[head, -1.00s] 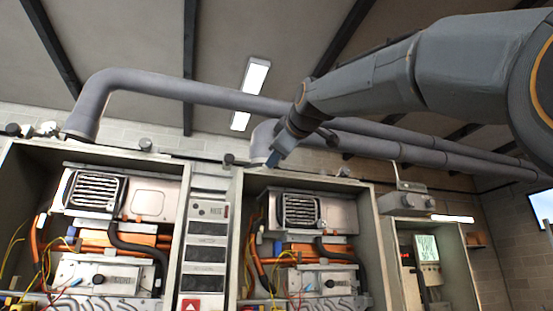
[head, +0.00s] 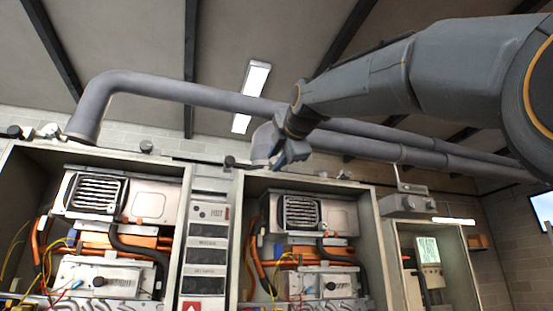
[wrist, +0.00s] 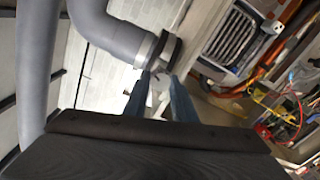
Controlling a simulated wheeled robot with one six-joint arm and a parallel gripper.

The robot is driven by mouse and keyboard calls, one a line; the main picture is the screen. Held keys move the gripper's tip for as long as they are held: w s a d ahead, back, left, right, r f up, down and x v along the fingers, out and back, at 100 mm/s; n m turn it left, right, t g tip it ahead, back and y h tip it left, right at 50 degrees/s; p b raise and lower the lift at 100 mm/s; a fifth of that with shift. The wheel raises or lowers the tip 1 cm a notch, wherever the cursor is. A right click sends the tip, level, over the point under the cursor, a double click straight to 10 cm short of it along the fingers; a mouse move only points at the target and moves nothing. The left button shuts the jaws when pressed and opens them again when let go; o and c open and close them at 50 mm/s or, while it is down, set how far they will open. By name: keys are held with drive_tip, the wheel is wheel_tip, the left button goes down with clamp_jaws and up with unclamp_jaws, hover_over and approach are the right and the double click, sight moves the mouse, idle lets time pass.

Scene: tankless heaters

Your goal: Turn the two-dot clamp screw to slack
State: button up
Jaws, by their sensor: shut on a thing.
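My gripper (head: 284,158) is at the lower end of the grey pipe (head: 263,143) that enters the right-hand cabinet. In the wrist view, its two blue fingers (wrist: 160,84) reach up to the dark clamp band (wrist: 172,52) around that pipe's end. The fingers are closed on a small pale part at the band, which I take for the clamp screw (wrist: 158,80). The fingers hide most of it. The dot marks are too small to make out, and I cannot read how far the screw is turned.
The right cabinet (head: 239,215) and left cabinet (head: 186,180) stand open, with heaters, hoses and wires inside. Another grey pipe (head: 92,105) drops to the left cabinet. Overhead pipes run close behind my arm.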

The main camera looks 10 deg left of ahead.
drive_tip(key=shift+f+n, duration=0.1)
drive_tip(key=shift+n, duration=1.1)
drive_tip(key=o, duration=1)
drive_tip(key=shift+o, duration=0.2)
drive_tip(key=b+v, duration=0.3)
drive_tip(key=v, duration=0.4)
drive_tip(key=shift+s+d, duration=0.15)
drive_tip(key=shift+s, duration=0.2)
